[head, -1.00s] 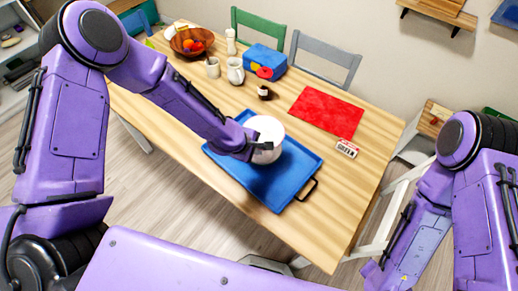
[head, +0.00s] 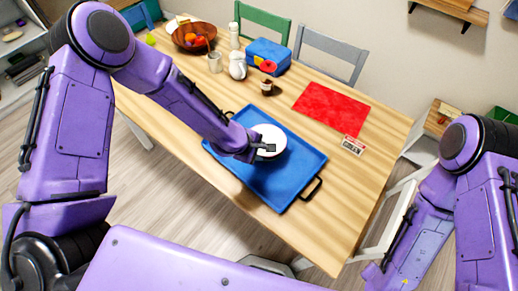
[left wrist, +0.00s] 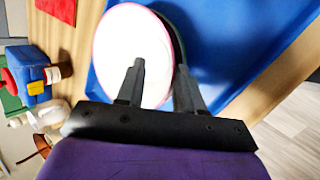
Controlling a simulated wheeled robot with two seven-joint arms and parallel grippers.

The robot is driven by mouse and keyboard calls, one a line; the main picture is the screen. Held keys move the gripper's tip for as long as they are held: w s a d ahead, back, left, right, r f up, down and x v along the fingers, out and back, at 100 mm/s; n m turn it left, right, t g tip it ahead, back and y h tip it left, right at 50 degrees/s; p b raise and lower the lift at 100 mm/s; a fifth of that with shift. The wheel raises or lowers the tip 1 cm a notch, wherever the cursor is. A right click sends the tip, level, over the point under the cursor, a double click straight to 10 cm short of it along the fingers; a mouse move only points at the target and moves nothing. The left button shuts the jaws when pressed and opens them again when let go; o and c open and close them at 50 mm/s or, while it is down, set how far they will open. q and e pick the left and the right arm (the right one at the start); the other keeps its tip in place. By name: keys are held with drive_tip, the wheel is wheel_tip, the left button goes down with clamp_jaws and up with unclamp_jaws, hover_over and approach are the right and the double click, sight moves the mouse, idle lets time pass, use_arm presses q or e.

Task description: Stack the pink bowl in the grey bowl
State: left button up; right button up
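The pink bowl shows in the left wrist view (left wrist: 122,48) as a white inside with a thin pink rim; in the head view (head: 270,138) it looks white, over the blue tray. A dark curved rim (left wrist: 183,45), seemingly the grey bowl, shows along its right side in the wrist view; most of it is hidden. My left gripper (head: 268,149) is at the bowl's near side. In the wrist view its fingers (left wrist: 161,66) are apart, one over the white inside, one beyond the rim. My right gripper is out of view.
The blue tray (head: 275,190) lies on the wooden table (head: 310,232). A red mat (head: 331,108), a small box (head: 353,145), a dark jar (head: 267,88), a white jug (head: 237,66), a blue box (head: 268,55) and a fruit bowl (head: 186,38) stand farther back.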

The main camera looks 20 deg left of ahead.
use_arm(q)
drive_tip(key=shift+r, duration=0.15)
drive_tip(key=shift+w+r+p, duration=0.1)
drive_tip(key=shift+r+p, duration=0.45)
drive_tip(key=shift+r, duration=0.05)
drive_tip(key=v, duration=1.2)
drive_tip(key=shift+f, duration=0.15)
